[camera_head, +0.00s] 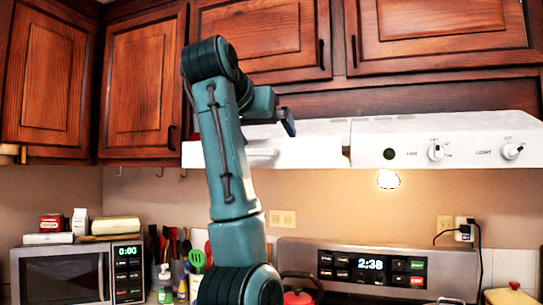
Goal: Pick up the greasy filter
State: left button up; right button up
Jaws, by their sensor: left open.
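The white range hood (460,140) hangs under the upper cabinets. A white front section with a handle-like bar (262,153) shows at its left, partly behind my left arm. I cannot clearly make out a greasy filter; I cannot tell whether this section belongs to it. My left arm rises from the bottom centre and bends at the top. My left gripper (289,124) is in front of the hood's upper left part, with dark fingers pointing down right. It is open, and I see nothing held in it. My right gripper is out of view.
Dark wood cabinets (430,35) close off the space above the hood. Below stands the stove's back panel (450,268), with a red kettle (298,297) at its left. A microwave (62,275) and utensils stand left.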

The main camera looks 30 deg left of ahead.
pick_arm(q)
jog(key=p+x, duration=0.1)
jog(key=x, duration=0.3)
jog(key=shift+w+d+f, duration=0.15)
jog(key=shift+f, duration=0.1)
jog(key=shift+c, duration=0.3)
jog(key=c, duration=1)
jog(key=shift+r, duration=0.1)
